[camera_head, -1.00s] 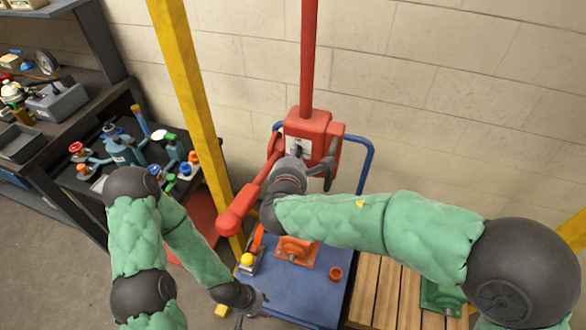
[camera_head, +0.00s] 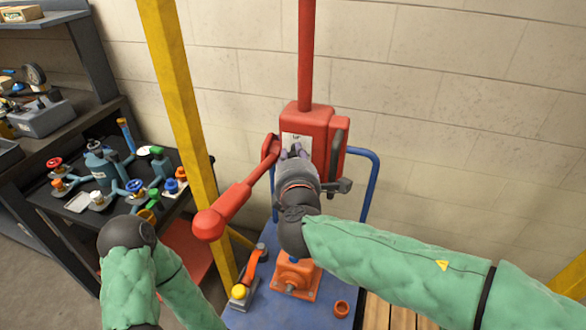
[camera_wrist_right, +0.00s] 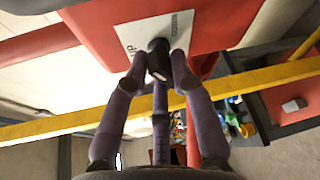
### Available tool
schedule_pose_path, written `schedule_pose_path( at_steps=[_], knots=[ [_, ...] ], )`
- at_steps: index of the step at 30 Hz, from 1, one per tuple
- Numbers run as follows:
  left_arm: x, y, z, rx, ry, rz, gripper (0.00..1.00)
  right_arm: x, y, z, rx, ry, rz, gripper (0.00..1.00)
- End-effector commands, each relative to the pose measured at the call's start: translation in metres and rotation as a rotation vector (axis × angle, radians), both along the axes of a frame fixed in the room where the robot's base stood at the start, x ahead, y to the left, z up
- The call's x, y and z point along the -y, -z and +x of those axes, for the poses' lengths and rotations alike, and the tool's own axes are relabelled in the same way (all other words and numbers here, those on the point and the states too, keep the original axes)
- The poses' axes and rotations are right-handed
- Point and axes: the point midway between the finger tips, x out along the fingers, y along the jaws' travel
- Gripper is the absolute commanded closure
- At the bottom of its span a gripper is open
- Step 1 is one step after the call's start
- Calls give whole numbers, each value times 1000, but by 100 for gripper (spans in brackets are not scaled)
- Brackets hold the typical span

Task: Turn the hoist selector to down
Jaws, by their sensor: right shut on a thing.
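The hoist's red box (camera_head: 323,124) hangs on a red pole, with a white label plate (camera_wrist_right: 150,37) on its face. The black selector knob (camera_wrist_right: 158,58) stands out from that plate in the right wrist view. My right gripper (camera_head: 298,155) is at the plate, and its fingers (camera_wrist_right: 158,80) are shut on the knob from both sides. The plate's lettering is partly hidden and too small to read for the knob's setting. My left arm comes in at the lower left in the head view; its gripper is out of the frame.
A red lever arm (camera_head: 235,198) sticks out left of the box. A yellow post (camera_head: 182,110) stands left of it. A blue cart (camera_head: 262,312) below carries an orange flanged part (camera_head: 297,277). A shelf with valves (camera_head: 105,175) is at the left.

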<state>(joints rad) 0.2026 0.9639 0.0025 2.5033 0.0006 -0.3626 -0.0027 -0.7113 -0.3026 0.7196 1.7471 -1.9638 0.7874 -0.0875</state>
Motion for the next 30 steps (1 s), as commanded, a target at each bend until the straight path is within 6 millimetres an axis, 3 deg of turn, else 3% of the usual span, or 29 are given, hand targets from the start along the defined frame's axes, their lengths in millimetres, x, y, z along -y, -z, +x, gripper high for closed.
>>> schedule_pose_path(
  at_steps=[4, 15, 30],
  knots=[
    [0, 11, 0, 0, 0, 0, 60, 2, 0, 0, 44, 1, 118, 100],
    [0, 11, 0, 0, 0, 0, 60, 4, 0, 0, 119, 2, 350, 100],
    [0, 11, 0, 0, 0, 0, 60, 4, 0, 0, 148, 2, 439, 100]
  ],
)
